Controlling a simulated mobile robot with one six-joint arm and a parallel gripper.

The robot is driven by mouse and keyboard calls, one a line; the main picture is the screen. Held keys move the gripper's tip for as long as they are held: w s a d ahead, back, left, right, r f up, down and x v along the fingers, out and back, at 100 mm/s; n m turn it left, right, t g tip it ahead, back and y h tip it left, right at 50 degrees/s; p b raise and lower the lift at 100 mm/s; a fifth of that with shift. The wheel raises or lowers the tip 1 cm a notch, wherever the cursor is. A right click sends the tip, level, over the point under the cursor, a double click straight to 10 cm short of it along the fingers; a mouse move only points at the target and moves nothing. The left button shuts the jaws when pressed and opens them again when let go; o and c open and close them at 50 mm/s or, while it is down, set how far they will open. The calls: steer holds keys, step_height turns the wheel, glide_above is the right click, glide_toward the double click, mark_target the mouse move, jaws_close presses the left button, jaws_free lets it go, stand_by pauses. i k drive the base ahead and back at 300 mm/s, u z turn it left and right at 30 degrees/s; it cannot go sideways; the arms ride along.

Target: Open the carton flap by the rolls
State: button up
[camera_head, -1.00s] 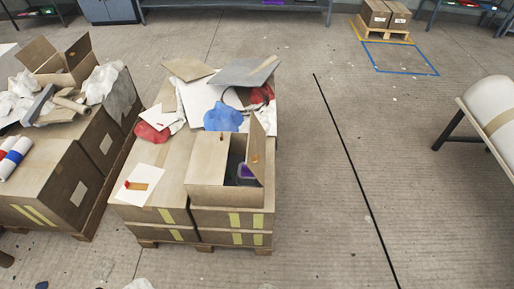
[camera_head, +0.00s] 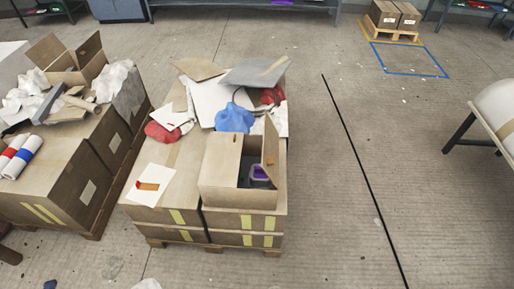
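Rolls with red and blue bands (camera_head: 22,157) lie on the left pallet stack, at the left edge of the head view. A small open carton (camera_head: 66,77) stands at the back of that stack, with one flap (camera_head: 88,49) upright and another (camera_head: 45,49) leaning out to the left. A second carton (camera_head: 236,197) stands on the middle stack. Its left flap (camera_head: 221,157) lies flat over the top, with a small orange tab. Its right flap (camera_head: 271,150) stands up, and a purple item (camera_head: 260,173) shows inside. My gripper is not in view.
Crumpled white sheets, tubes and scraps cover the left stack's back. Boards, a blue cloth (camera_head: 235,118) and red cloths lie behind the middle carton. Bare floor (camera_head: 330,200) with a black line lies to the right; a rack with a white roll (camera_head: 497,104) stands at the right edge.

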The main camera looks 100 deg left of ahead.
mark_target(221, 165)
steer(key=z, duration=1.35)
steer(key=k, duration=0.1)
steer(key=u, duration=2.7)
steer(key=k, duration=0.2)
steer(key=u, duration=1.95)
steer(key=k, duration=0.65)
steer(key=z, duration=0.15)
steer(key=i, duration=0.45)
steer(key=z, duration=0.1)
